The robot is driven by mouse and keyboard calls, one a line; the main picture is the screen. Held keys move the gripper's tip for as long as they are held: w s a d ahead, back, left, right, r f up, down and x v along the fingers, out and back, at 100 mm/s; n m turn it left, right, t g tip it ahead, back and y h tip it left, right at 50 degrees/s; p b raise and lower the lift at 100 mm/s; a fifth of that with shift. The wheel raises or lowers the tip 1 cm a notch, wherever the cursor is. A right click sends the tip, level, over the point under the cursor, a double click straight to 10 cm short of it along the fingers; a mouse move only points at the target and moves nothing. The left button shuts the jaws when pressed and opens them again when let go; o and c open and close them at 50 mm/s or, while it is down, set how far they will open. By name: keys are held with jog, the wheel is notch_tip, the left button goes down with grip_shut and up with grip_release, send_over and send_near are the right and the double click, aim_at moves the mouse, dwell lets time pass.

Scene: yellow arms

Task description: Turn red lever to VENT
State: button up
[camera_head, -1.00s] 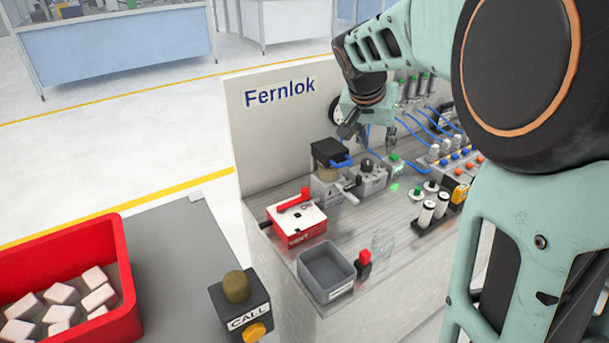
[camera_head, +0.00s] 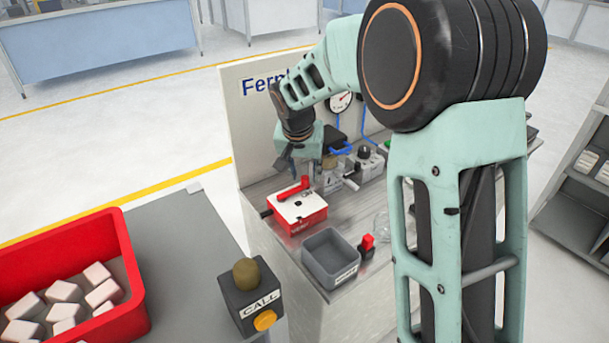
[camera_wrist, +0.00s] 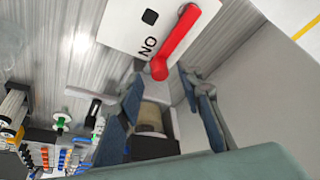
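The red lever (camera_head: 292,189) lies along the back edge of the white top of a red box (camera_head: 308,218). In the wrist view the lever (camera_wrist: 180,38) has a rounded red end towards my gripper, and "ON" shows beside it on the white plate (camera_wrist: 125,22). My gripper (camera_head: 301,166) is above and just behind the box, close to the lever but apparently apart from it. In the wrist view the two fingers (camera_wrist: 160,88) are spread with nothing between their tips. The VENT marking is too small to read now.
A grey bin (camera_head: 328,255) and a red-topped button (camera_head: 367,244) stand in front of the red box. A red crate (camera_head: 128,255) of white blocks and a CALL box (camera_head: 250,298) are at left.

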jog(key=shift+x, duration=0.8)
jog(key=shift+c, duration=0.7)
grip_shut()
